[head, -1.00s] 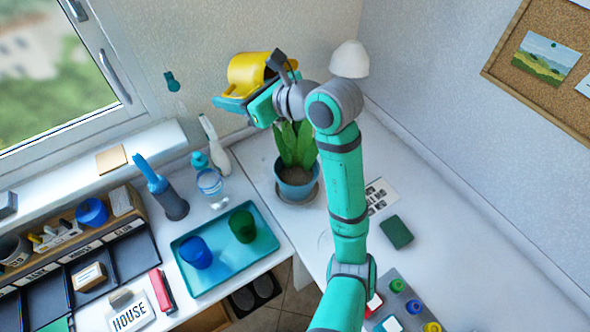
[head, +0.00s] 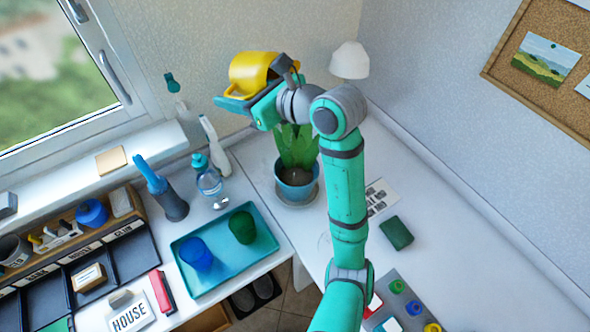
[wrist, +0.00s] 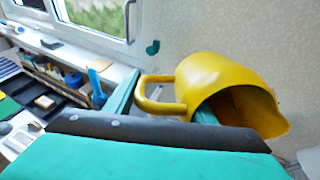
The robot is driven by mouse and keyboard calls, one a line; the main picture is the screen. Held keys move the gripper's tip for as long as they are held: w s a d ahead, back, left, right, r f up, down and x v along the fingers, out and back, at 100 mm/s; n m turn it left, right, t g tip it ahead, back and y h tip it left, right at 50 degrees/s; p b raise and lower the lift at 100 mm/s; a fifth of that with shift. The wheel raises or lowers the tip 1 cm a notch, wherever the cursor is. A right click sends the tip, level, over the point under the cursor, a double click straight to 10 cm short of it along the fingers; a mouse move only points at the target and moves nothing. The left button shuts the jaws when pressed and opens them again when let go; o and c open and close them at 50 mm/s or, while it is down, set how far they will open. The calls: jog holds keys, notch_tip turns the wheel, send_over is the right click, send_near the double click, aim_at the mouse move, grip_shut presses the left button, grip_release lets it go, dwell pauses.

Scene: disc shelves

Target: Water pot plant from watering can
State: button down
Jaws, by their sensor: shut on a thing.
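The yellow watering can (head: 250,72) is held up in the air in the head view, above and a little left of the pot plant. It also fills the upper right of the wrist view (wrist: 215,82), with its handle to the left and its dark opening facing down and to the right. My gripper (head: 240,102) is shut on the can; the exact contact is partly hidden. The pot plant (head: 295,178) stands upright in a blue pot on a saucer at the table corner. My arm and gripper hide its leaf tips. No water stream shows.
A white lamp (head: 350,61) stands right of my wrist. A clear bottle (head: 209,184) and a blue-handled brush (head: 165,190) stand left of the plant. A teal tray (head: 225,270) holds a blue cup and a green cup. A green block (head: 396,233) lies on the right table.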

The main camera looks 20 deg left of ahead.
jog(key=shift+d+r, duration=0.1)
jog(key=shift+d, duration=0.05)
dwell(0.5)
jog(key=shift+w+a, duration=0.1)
jog(key=shift+a, duration=0.15)
jog(key=h, duration=0.1)
jog(key=f+g+h, duration=0.1)
jog(key=h, duration=0.1)
jog(key=shift+f+g+h, duration=0.3)
jog(key=shift+f+h, duration=0.45)
jog(key=shift+h, duration=0.45)
dwell(1.4)
